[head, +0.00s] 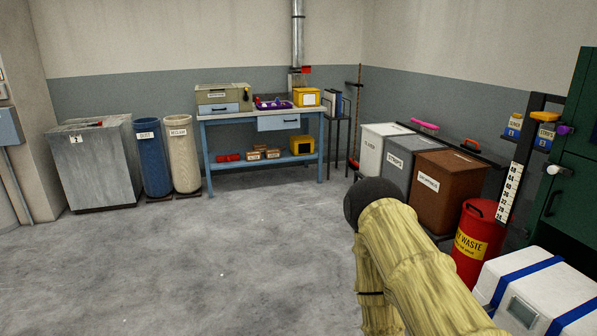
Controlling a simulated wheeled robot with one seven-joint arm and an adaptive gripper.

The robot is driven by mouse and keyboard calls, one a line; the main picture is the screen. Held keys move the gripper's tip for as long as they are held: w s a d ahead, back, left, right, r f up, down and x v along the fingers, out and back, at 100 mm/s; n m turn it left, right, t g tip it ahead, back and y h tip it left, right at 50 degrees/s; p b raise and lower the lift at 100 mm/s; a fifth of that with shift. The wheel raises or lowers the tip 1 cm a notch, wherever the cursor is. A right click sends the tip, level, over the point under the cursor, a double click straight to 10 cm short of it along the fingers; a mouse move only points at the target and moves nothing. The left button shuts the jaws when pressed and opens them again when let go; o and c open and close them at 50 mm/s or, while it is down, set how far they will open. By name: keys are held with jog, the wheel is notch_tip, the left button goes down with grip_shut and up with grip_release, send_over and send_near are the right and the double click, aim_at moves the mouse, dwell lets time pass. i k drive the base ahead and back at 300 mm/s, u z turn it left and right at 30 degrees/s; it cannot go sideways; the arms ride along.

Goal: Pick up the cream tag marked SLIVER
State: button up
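I cannot make out a cream tag marked SLIVER anywhere in the head view. Two small yellow and blue pieces with pale labels hang on a dark rack at the right, a left one (513,127) and a right one (545,134); their lettering is too small to read surely. My arm, in a pale yellow sleeve with a dark rounded end, rises from the lower right. My gripper's fingers do not show.
A blue workbench (262,114) with boxes and a purple tray (272,104) stands at the back. A grey cabinet (91,165), a blue bin (152,160) and a cream bin (183,155) stand left. Labelled bins, a red waste can (478,243) and a white chest (540,300) line the right. The middle floor is clear.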

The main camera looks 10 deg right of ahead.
aim_at(516, 121)
jog(key=u, duration=0.2)
jog(key=i, duration=3.1)
jog(key=z, duration=1.45)
jog(key=i, duration=0.8)
jog(key=z, duration=1.25)
jog(key=i, duration=0.45)
jog(key=z, duration=0.25)
